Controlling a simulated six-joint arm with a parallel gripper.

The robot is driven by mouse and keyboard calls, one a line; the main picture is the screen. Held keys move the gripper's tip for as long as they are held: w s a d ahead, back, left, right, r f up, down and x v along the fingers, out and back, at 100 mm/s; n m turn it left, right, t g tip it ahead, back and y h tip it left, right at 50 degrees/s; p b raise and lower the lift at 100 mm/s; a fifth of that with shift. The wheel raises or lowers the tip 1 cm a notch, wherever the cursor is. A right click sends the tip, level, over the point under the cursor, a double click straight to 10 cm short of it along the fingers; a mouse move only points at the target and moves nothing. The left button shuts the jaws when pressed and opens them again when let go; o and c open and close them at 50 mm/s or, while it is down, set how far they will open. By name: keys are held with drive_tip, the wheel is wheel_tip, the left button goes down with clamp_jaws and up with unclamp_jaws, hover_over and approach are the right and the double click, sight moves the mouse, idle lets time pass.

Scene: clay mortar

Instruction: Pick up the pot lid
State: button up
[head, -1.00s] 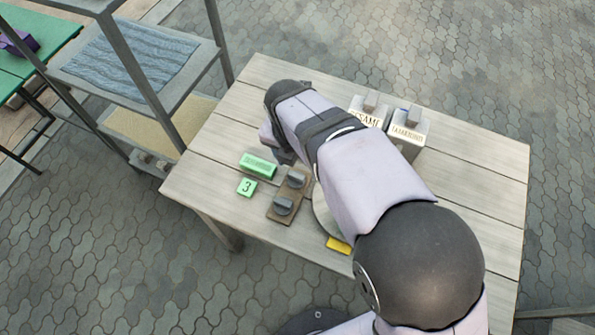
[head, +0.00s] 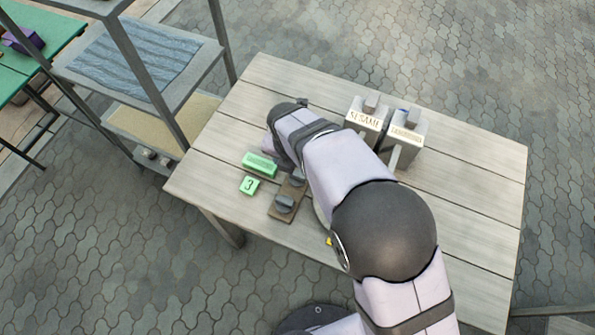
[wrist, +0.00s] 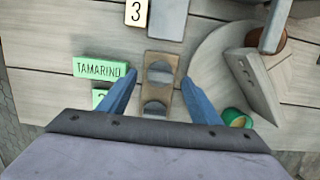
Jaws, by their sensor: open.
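I cannot surely tell which thing is the pot lid. A brown board (wrist: 165,70) with two grey rounded knobs lies below my gripper (wrist: 162,92) in the wrist view. My gripper is open and empty, its blue fingers on either side of the board. The board also shows in the head view (head: 277,212), where my arm hides the fingers. Two pale boxes, the one marked SESAME (head: 362,121) and its neighbour (head: 405,137), stand behind my arm, each with a block-shaped grip on top.
A green TAMARIND block (wrist: 100,70) and a green number tile (head: 249,186) lie left of the board. A round disc (wrist: 208,65) lies to its right, near a grey slab (wrist: 252,85) and a green round piece (wrist: 236,118). The table's right side (head: 480,210) is clear.

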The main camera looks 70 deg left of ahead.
drive_tip(key=shift+w+f, duration=0.1)
drive_tip(key=shift+f, duration=0.75)
drive_tip(key=c, duration=1.1)
